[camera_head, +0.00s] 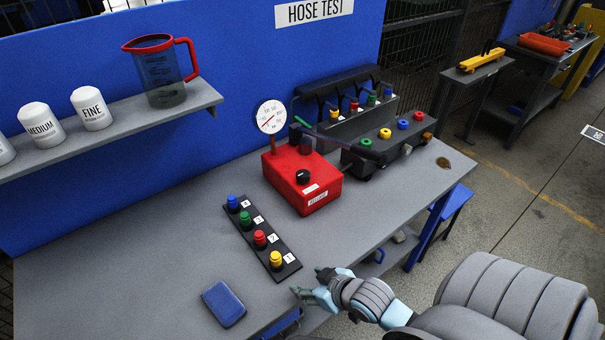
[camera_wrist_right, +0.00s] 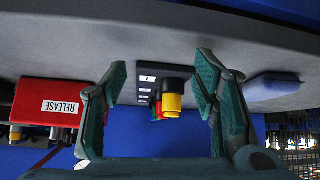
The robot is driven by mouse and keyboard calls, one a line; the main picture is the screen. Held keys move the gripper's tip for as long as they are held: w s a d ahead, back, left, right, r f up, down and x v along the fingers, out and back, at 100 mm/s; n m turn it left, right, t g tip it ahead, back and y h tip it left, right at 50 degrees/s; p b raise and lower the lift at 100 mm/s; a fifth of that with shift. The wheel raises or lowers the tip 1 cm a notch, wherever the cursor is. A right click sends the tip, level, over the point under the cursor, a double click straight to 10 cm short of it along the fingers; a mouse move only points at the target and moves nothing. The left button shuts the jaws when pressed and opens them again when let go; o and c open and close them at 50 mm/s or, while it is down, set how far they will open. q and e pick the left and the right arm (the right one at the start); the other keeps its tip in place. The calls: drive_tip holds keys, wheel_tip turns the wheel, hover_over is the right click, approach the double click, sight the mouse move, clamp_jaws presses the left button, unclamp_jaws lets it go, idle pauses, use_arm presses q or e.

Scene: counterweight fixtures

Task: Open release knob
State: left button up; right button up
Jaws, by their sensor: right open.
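The release knob (camera_head: 302,176) is a black round knob on top of a red box (camera_head: 318,180) with a white dial gauge (camera_head: 271,116), standing on the grey bench. The box also shows at the left of the right wrist view (camera_wrist_right: 45,100), with its RELEASE label facing the camera; the knob cannot be made out clearly there. My right gripper (camera_head: 311,283) is open and empty at the bench's front edge, in front of the box and apart from it. In the right wrist view its fingers (camera_wrist_right: 162,78) stand wide apart. My left gripper is not in view.
A black strip with coloured pegs (camera_head: 262,240) lies between the box and the front edge. A blue pad (camera_head: 223,304) lies left of my right gripper. A hose manifold (camera_head: 385,140) stands behind the box. A shelf (camera_head: 120,125) holds a jug and white canisters.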

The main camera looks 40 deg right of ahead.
sight(308, 177)
drive_tip(key=w+d+t, duration=0.1)
drive_tip(key=w, duration=0.1)
drive_tip(key=w+d+t, duration=0.1)
drive_tip(key=w+d, duration=0.1)
drive_tip(key=w+d+r+t, duration=0.1)
drive_tip(key=w+d, duration=0.1)
drive_tip(key=shift+w+m+t, duration=0.1)
drive_tip(key=shift+m+t, duration=0.2)
drive_tip(key=shift+t, duration=0.1)
drive_tip(key=w+d+r+m+t+h, duration=0.1)
drive_tip(key=w+d+r+t, duration=0.1)
drive_tip(key=d+r+t, duration=0.3)
drive_tip(key=w+d+r, duration=0.2)
drive_tip(key=d, duration=0.4)
drive_tip(key=shift+t, duration=0.3)
drive_tip(key=w+b, duration=0.5)
drive_tip(key=w, duration=0.4)
drive_tip(key=shift+d, duration=0.1)
drive_tip(key=w, duration=0.3)
drive_tip(key=shift+w+d+r, duration=0.2)
drive_tip(key=shift+w+r, duration=0.15)
drive_tip(key=shift+w+a, duration=0.15)
drive_tip(key=shift+w, duration=0.5)
drive_tip(key=c, duration=1.2)
